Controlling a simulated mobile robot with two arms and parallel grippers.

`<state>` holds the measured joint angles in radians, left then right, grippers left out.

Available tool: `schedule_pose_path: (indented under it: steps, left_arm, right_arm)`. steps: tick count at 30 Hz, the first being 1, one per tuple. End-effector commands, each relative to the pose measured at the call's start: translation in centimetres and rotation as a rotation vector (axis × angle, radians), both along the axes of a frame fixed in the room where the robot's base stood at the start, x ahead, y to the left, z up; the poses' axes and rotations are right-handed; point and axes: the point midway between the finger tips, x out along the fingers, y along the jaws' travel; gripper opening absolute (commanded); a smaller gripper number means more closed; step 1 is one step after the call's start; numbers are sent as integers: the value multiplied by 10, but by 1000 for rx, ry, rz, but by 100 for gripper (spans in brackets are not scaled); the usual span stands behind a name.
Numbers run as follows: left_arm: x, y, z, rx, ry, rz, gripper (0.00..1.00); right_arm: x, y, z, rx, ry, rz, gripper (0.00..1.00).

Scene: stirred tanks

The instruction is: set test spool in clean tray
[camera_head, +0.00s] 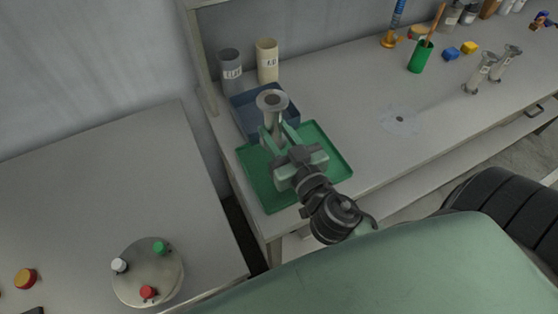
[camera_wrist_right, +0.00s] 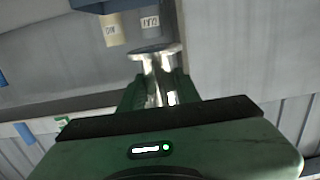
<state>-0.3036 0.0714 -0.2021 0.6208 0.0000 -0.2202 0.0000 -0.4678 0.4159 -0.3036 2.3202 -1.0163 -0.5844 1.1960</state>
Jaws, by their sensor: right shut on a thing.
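My right gripper (camera_head: 279,137) is shut on a grey metal spool (camera_head: 272,101) with a wide round flange on top. It holds the spool upright, over the far part of the green tray (camera_head: 326,152) near the blue tray. In the right wrist view the spool (camera_wrist_right: 156,62) stands between the fingers of the gripper (camera_wrist_right: 157,92). The spool's lower end is hidden behind the fingers, so I cannot tell whether it touches a tray. A dark blue tray (camera_head: 245,103) lies just behind the green one. My left gripper is not in view.
A grey container (camera_head: 230,66) and a cream container (camera_head: 267,62) stand behind the blue tray. A green cup (camera_head: 420,57) and small blocks lie farther back.

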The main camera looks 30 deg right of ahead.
Motion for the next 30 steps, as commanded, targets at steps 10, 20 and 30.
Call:
schedule_pose_path:
  steps: [10,20,30]
  left_arm:
    - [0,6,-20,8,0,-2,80]
    - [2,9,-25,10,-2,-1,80]
    - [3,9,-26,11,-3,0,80]
  right_arm:
    - [0,1,-82,-2,-1,2,0]
    - [0,0,-119,-3,0,1,0]
    - [0,0,-133,2,-3,0,0]
